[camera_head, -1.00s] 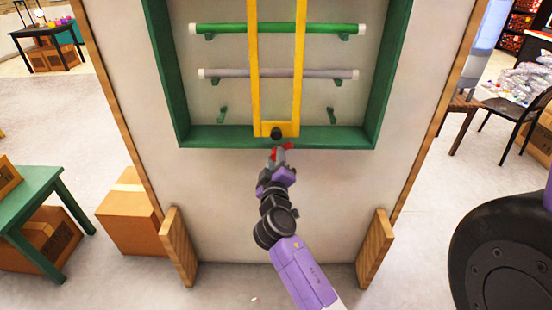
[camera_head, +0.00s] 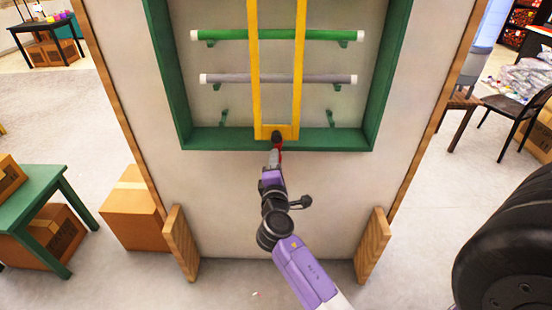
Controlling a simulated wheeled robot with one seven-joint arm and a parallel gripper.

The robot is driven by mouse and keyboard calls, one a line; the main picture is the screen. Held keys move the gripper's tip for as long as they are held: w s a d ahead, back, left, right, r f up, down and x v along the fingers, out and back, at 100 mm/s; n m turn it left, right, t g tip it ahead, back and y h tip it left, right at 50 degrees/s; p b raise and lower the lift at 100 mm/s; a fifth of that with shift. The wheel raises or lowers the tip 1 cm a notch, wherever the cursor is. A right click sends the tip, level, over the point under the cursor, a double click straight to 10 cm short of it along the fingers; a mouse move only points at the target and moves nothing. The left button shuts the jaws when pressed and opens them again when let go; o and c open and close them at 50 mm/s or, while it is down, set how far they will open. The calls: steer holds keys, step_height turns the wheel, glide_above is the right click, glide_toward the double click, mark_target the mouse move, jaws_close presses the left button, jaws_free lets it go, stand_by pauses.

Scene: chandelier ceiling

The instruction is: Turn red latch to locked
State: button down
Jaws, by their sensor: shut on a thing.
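The red latch (camera_head: 280,154) shows as a small red piece at the bottom edge of the green frame (camera_head: 220,139), just below a black round knob (camera_head: 276,136). It is partly hidden by my gripper (camera_head: 274,157), which is shut on it. The latch's visible red part points downward, on the right side of the fingers. A yellow U-shaped bar (camera_head: 298,100) hangs down in front of the frame, and its lower crosspiece meets the knob. My purple and black arm reaches up from below.
Inside the frame, a green rod (camera_head: 290,34) and a grey rod (camera_head: 325,79) rest on brackets. Two wooden feet (camera_head: 180,243) (camera_head: 373,245) support the panel. A green table (camera_head: 35,197) and cardboard boxes (camera_head: 135,213) stand at left. A black chair (camera_head: 520,110) is at right.

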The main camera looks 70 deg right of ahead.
steer(key=shift+f+n+p, duration=0.1)
steer(key=shift+n+p, duration=0.25)
steer(key=shift+n, duration=0.55)
steer(key=c, duration=1.1)
jaws_free()
steer(key=b+v, duration=0.1)
steer(key=v, duration=0.7)
